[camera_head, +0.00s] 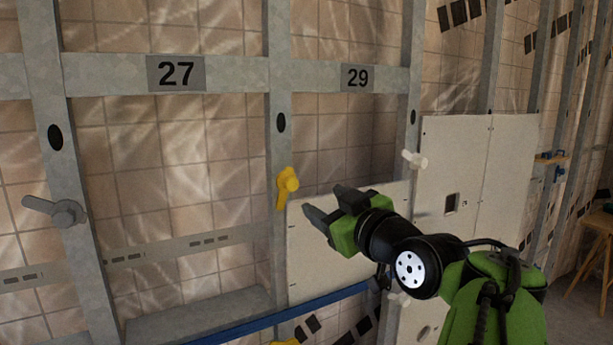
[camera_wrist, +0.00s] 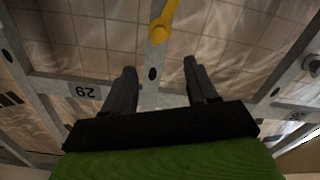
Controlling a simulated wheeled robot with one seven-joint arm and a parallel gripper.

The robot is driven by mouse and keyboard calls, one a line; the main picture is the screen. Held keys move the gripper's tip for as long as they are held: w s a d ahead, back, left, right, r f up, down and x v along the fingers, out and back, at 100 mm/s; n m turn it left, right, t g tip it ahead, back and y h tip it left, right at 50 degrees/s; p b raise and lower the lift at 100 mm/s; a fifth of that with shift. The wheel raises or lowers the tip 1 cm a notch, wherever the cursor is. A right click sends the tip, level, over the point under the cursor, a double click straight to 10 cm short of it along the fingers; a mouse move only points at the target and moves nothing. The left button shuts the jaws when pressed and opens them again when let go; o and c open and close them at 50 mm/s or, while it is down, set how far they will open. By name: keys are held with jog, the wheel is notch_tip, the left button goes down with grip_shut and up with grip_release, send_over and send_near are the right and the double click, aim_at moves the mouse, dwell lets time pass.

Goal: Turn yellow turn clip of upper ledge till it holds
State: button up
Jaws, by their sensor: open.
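The yellow turn clip (camera_head: 286,186) is on the metal upright between bays 27 and 29, at the upper left corner of a pale panel (camera_head: 335,245). Its handle points roughly downward along the upright. In the wrist view the clip (camera_wrist: 163,22) is at the top centre, beyond the fingertips. My gripper (camera_head: 325,208) is open and empty, to the right of the clip and a little lower in the head view, apart from it. In the wrist view the fingers (camera_wrist: 160,78) stand apart with nothing between them.
A grey turn clip (camera_head: 62,212) is on the left upright and a white one (camera_head: 414,160) on the right upright. A blue ledge (camera_head: 290,306) runs below the panel. Another yellow piece (camera_head: 285,342) shows at the bottom edge. Bay 27 is open, with tiled wall behind.

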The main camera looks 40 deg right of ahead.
aim_at(292, 184)
jog(key=p+x, duration=0.2)
jog(key=x, duration=1.3)
jog(key=shift+f+p, duration=0.1)
jog(key=shift+p, duration=0.25)
jog(key=shift+s, duration=0.1)
jog(key=c, duration=1)
jog(key=n+b, duration=0.1)
jog(key=b, duration=0.1)
jog(key=n+b, duration=0.1)
jog(key=shift+f+b, duration=0.25)
jog(key=shift+b, duration=0.1)
jog(key=shift+o, duration=0.2)
jog(key=shift+n+b, duration=0.4)
jog(key=shift+r+n, duration=0.2)
jog(key=shift+n, duration=0.1)
